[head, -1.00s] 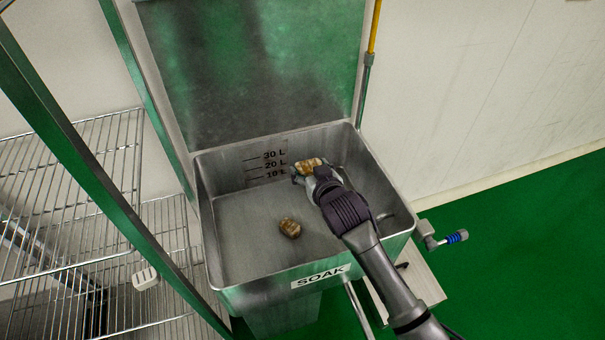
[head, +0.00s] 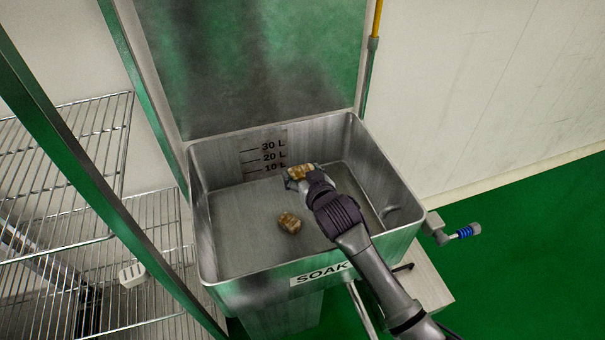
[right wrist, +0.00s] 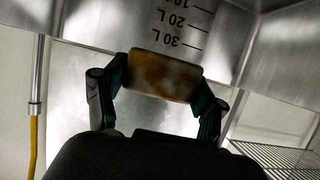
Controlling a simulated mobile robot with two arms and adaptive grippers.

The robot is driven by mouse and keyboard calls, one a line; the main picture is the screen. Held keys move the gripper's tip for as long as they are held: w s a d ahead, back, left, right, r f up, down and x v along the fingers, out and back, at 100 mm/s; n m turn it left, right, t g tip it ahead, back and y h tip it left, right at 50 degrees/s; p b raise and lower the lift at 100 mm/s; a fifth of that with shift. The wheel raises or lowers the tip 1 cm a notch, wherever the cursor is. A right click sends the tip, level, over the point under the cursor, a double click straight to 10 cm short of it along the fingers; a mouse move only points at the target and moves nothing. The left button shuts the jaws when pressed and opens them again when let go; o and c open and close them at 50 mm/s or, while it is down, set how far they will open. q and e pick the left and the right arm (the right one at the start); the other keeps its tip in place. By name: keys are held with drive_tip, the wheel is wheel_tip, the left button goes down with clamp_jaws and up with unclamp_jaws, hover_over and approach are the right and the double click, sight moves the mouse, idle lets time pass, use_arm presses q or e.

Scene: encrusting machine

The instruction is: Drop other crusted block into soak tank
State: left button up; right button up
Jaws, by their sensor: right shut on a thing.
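The soak tank (head: 220,231) is a deep steel sink with a SOAK label on its front and litre marks on its back wall. One brown crusted block (head: 290,223) lies on the tank floor, left of my arm. My right gripper (head: 297,175) is inside the tank's outline, near the back wall. It is shut on the other crusted block (head: 302,171), which also shows between the fingers in the right wrist view (right wrist: 164,76). The head view does not clearly show how high the held block is above the tank floor. My left gripper is not in view.
Wire shelves (head: 60,180) with a small white object (head: 132,275) stand at the left, beyond a green-tinted steel post. A tap with a blue part (head: 464,232) sticks out at the tank's right. A tall steel panel (head: 250,70) rises behind the tank.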

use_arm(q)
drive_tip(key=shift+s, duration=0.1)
use_arm(e)
drive_tip(key=o, duration=1.3)
drive_tip(key=shift+c, duration=0.2)
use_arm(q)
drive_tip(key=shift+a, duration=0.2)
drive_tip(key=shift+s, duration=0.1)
use_arm(e)
drive_tip(key=v, duration=1.2)
